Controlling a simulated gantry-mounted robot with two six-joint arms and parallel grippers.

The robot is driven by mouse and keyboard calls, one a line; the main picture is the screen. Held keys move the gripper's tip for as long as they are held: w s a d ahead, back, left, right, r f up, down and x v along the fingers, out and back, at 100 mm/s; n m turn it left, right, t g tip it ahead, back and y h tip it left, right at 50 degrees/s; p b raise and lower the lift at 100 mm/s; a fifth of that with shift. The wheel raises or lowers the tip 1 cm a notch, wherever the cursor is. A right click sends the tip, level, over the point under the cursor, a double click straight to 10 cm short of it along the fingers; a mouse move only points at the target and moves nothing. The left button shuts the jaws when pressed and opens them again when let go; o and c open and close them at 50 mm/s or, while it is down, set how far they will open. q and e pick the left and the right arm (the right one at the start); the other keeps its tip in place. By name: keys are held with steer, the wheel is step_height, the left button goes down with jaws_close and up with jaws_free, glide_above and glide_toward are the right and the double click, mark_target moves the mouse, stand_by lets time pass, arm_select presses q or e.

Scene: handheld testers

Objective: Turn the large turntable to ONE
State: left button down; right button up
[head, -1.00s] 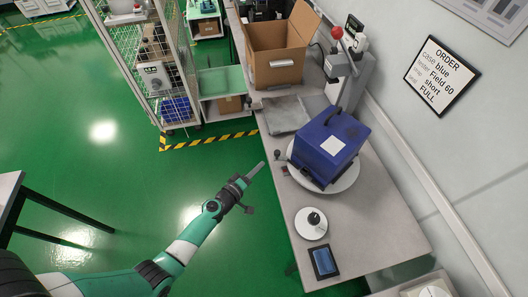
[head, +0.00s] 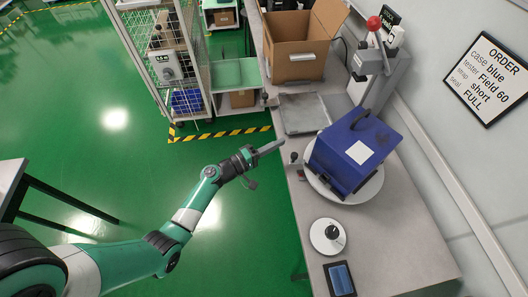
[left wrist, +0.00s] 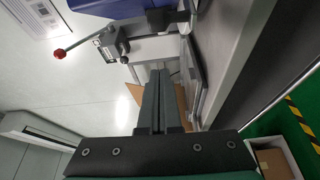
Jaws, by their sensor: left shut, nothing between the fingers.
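The large turntable (head: 373,191) is a round white disc on the bench, mostly covered by the blue case (head: 352,152). The blue case sits tilted in the picture, with a dark handle and a white label. A small dark knob (head: 293,157) stands at the disc's left edge. No position marking is legible. My left gripper (head: 280,145) is shut and empty, its tips at the bench's left edge just above the knob in the picture, apparently apart from it. In the left wrist view, its closed fingers (left wrist: 161,101) point toward the bench gear, with a blue strip of the case (left wrist: 105,8) at the top. My right gripper is out of view.
A smaller white disc with a black knob (head: 327,236) and a blue-screened tablet (head: 339,279) are nearer on the bench. A red-knobbed lever press (head: 374,62) stands behind the case. A grey mat (head: 304,113) and open carton (head: 297,58) lie farther back.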

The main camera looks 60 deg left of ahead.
arm_select(q)
steer(key=d, duration=0.3)
steer(key=shift+w+d+f+p, duration=0.1)
steer(key=shift+w+d+p, duration=0.2)
steer(key=shift+d, duration=0.05)
steer(key=shift+s, duration=0.1)
